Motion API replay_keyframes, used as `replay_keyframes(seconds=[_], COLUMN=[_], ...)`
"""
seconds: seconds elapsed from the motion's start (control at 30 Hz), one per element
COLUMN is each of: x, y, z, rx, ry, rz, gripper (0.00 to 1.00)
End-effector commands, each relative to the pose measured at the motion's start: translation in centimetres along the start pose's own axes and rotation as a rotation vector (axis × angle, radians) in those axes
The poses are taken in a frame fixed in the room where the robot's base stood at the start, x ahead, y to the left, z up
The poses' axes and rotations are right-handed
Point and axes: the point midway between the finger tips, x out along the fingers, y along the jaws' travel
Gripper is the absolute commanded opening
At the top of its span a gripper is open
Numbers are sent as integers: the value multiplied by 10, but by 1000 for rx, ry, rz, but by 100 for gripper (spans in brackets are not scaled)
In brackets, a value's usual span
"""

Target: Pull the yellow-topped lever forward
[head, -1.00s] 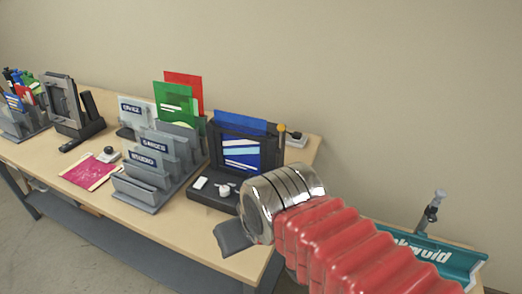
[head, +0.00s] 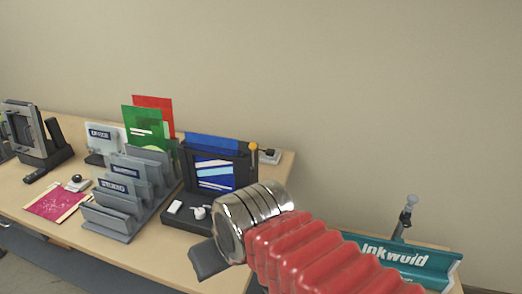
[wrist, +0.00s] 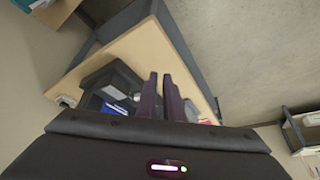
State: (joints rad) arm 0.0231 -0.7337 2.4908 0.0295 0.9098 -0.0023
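The yellow-topped lever (head: 253,148) stands upright at the right back corner of the black machine (head: 178,214) on the bench. I cannot make the lever out in the wrist view. The machine also shows in the wrist view (wrist: 118,80), left of my fingers. In the head view, my gripper (head: 207,258) is at the bench's front edge, below and in front of the machine, apart from the lever. Only its dark end shows beyond my silver wrist. In the wrist view, my two fingers (wrist: 160,78) stand parallel with a narrow empty gap between them.
Grey sorting racks (head: 112,222) with green and red sheets stand left of the machine. A pink sheet (head: 58,203) lies farther left. A teal "Inkwoid" tray (head: 405,264) with an upright tool (head: 405,218) is at the right. The wall is bare behind the bench.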

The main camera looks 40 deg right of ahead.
Motion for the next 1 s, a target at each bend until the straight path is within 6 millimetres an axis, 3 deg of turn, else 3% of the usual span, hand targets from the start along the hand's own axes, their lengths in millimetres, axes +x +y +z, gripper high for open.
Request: replay_keyframes(seconds=[0.47, 1.0], x=[18, 31], y=[13, 52], z=[-15, -65], rx=[381, 868], ry=[-138, -184], rz=[-136, -371], gripper=[0, 0])
